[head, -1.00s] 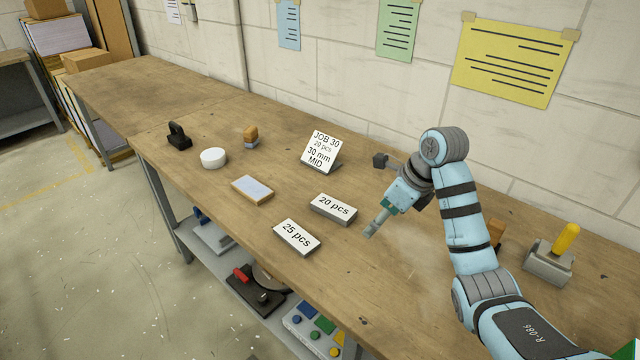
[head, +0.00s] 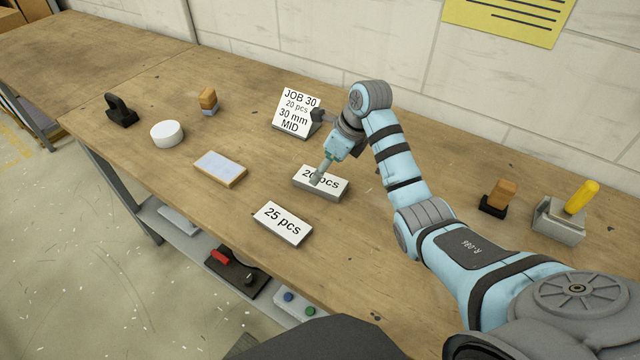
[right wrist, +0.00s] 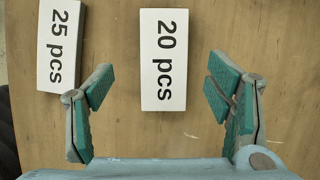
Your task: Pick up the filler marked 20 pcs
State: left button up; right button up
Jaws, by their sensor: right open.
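The filler marked 20 pcs (head: 333,184) lies flat on the table, a grey block with a white labelled top. My right gripper (head: 317,180) is in front of part of its label in the head view. In the right wrist view the same filler (right wrist: 164,60) lies ahead of and between the open, empty fingers of my right gripper (right wrist: 158,95). The filler marked 25 pcs (head: 282,223) lies nearer the table's front edge; it also shows in the right wrist view (right wrist: 58,48), left of the left finger. My left gripper is not in view.
A job card (head: 296,112) stands behind the fillers. A blue-topped block (head: 220,168), a white round puck (head: 167,133), a black tool (head: 120,110) and a small wooden-topped block (head: 208,101) lie to the left. A yellow-handled tool (head: 580,197) stands to the right.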

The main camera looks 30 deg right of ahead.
aim_at(322, 180)
jog(key=x, duration=0.3)
jog(key=d+x, duration=0.1)
jog(key=x, duration=0.1)
jog(key=shift+s+f, duration=0.15)
jog(key=shift+f, duration=0.25)
jog(key=shift+a+r, duration=0.1)
jog(key=c, duration=1.2)
jog(key=shift+c, duration=0.2)
